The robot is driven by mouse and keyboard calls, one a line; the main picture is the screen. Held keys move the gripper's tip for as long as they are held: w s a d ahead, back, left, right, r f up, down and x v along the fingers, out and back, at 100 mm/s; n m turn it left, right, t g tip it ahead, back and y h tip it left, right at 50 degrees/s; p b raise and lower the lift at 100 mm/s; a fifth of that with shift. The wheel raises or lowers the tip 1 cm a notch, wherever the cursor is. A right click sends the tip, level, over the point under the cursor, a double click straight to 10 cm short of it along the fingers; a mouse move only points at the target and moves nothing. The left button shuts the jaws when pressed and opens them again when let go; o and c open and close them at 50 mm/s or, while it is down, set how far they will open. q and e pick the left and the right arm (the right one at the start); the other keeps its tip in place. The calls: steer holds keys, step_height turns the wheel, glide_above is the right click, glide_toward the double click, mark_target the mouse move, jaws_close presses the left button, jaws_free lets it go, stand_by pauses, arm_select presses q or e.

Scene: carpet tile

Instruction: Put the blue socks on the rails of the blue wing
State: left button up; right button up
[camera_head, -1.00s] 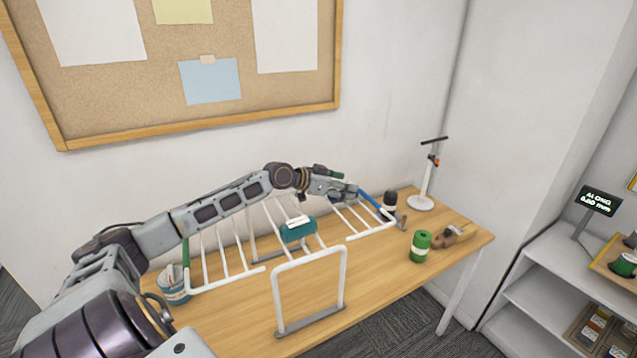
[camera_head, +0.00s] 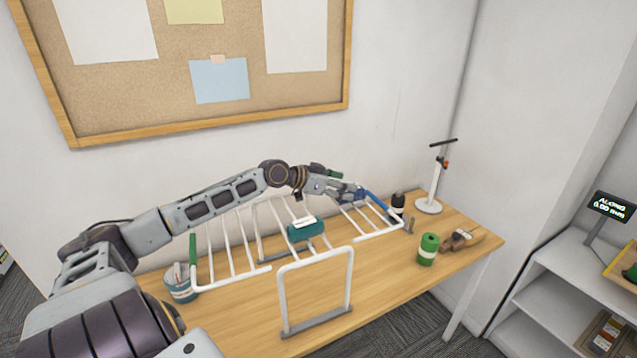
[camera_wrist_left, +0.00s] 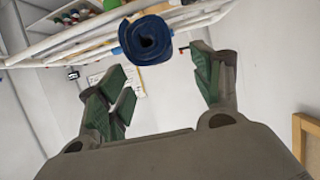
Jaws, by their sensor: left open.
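A white drying rack (camera_head: 318,262) stands on the table, with a green-edged wing (camera_head: 194,262) at the left and a blue-edged wing (camera_head: 385,209) at the right. My left gripper (camera_head: 352,192) is at the back of the blue wing, above its rails. In the left wrist view its green-padded fingers (camera_wrist_left: 158,62) are spread apart. A dark blue roll, seemingly the blue socks (camera_wrist_left: 146,40), shows end-on beyond the fingertips, against the white rails. The fingers look clear of it; whether it rests on the rails is unclear. A teal bundle with a white label (camera_head: 306,229) lies on the middle rails.
A pail (camera_head: 180,284) stands at the left.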

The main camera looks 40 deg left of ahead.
arm_select(q)
steer(key=shift+s+a+r, duration=0.15)
steer(key=shift+s+a, duration=0.05)
steer(key=shift+s, duration=0.25)
steer(key=v, duration=0.7)
steer(key=shift+r, duration=0.15)
arm_select(e)
steer(key=shift+w+d+f, duration=0.1)
steer(key=shift+d, duration=0.4)
steer(key=shift+w+d+f, duration=0.1)
steer(key=shift+d, duration=0.35)
